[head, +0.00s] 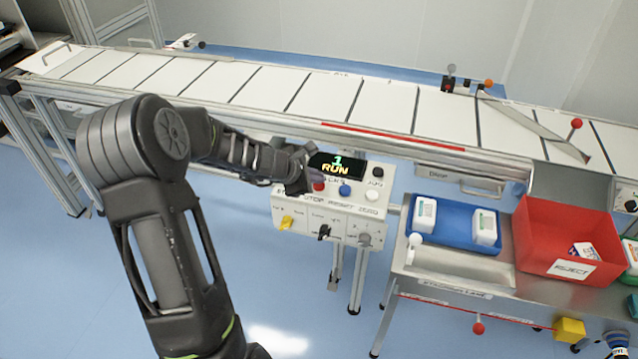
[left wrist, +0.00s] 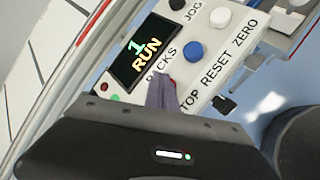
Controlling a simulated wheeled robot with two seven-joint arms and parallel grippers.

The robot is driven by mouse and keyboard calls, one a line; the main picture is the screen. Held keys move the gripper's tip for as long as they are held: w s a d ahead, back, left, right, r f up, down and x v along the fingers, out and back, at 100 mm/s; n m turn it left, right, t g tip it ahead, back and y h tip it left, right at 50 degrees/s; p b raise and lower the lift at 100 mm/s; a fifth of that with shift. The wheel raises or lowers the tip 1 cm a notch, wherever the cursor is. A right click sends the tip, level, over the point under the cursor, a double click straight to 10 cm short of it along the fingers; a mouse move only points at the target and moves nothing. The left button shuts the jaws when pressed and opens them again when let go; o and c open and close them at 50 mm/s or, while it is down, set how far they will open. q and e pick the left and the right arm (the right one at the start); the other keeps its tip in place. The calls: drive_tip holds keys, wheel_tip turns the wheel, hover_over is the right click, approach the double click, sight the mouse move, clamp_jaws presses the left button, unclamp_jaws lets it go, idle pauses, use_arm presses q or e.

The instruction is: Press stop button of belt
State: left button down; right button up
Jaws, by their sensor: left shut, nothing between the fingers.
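The white control box (head: 330,208) of the belt stands below the conveyor, with a dark display (head: 336,164) reading "1 RUN" in green and yellow. The red stop button (head: 319,186) is on its top panel, left of a blue button (head: 345,189). My left gripper (head: 308,178) is shut and empty, its tips at the red button. In the left wrist view the shut fingers (left wrist: 162,92) cover most of the red button (left wrist: 173,83); only a sliver shows beside them. I cannot tell whether the tips touch it. My right gripper is not in view.
The conveyor belt (head: 320,95) runs behind the box. A white button (head: 372,195) and a black knob (head: 376,171) sit right of the blue one. A steel bench with a blue tray (head: 456,218) and a red reject bin (head: 540,240) stands at right.

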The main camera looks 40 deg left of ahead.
sight(316, 186)
use_arm(q)
drive_tip(key=shift+f, duration=0.2)
drive_tip(key=shift+r, duration=0.1)
drive_tip(key=shift+r+p, duration=0.8)
drive_tip(key=shift+r, duration=0.15)
drive_tip(key=shift+r, duration=0.1)
wheel_tip(316, 186, up, 5)
drive_tip(key=p, duration=0.4)
idle(0.9)
